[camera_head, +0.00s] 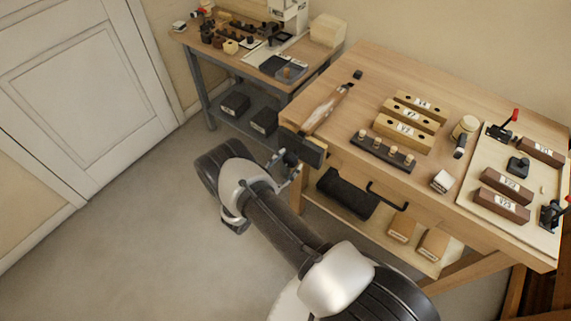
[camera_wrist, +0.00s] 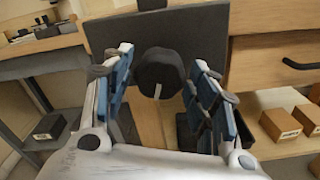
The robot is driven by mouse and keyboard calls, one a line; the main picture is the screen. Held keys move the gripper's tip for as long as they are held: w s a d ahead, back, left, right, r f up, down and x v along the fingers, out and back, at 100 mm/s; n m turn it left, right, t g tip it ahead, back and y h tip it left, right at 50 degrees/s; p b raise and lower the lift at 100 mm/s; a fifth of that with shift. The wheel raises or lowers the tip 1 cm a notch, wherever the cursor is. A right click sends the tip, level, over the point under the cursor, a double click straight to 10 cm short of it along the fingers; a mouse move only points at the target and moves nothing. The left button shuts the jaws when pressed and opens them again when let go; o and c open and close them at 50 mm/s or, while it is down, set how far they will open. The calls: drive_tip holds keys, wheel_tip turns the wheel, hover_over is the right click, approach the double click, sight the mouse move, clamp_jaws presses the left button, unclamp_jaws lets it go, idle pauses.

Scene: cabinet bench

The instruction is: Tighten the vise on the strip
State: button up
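The vise is at the left front corner of the wooden bench. Its dark jaw plate (camera_head: 313,152) shows in the head view and fills the upper middle of the wrist view (camera_wrist: 215,32). A round black knob (camera_wrist: 160,70) with a pale mark stands out from the plate. A long pale wooden strip (camera_head: 325,110) is above the plate at the bench's left end; whether the jaws touch it cannot be told. My gripper (camera_head: 286,166) is open in front of the plate. In the wrist view its blue-padded fingers (camera_wrist: 160,85) are on either side of the knob, with gaps visible.
The bench top holds several labelled wooden blocks (camera_head: 403,133), a dark peg rail (camera_head: 383,152) and a pale board (camera_head: 480,211) with clamps. A black drawer handle (camera_head: 386,196) sticks out at the front. A second table (camera_head: 225,66) stands behind left. The floor at left is clear.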

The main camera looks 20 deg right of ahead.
drive_tip(key=c, duration=0.6)
drive_tip(key=shift+m+b, duration=0.8)
drive_tip(key=shift+m, duration=0.7)
drive_tip(key=o, duration=0.9)
drive_tip(key=shift+c, duration=0.2)
drive_tip(key=v, duration=0.7)
idle(0.4)
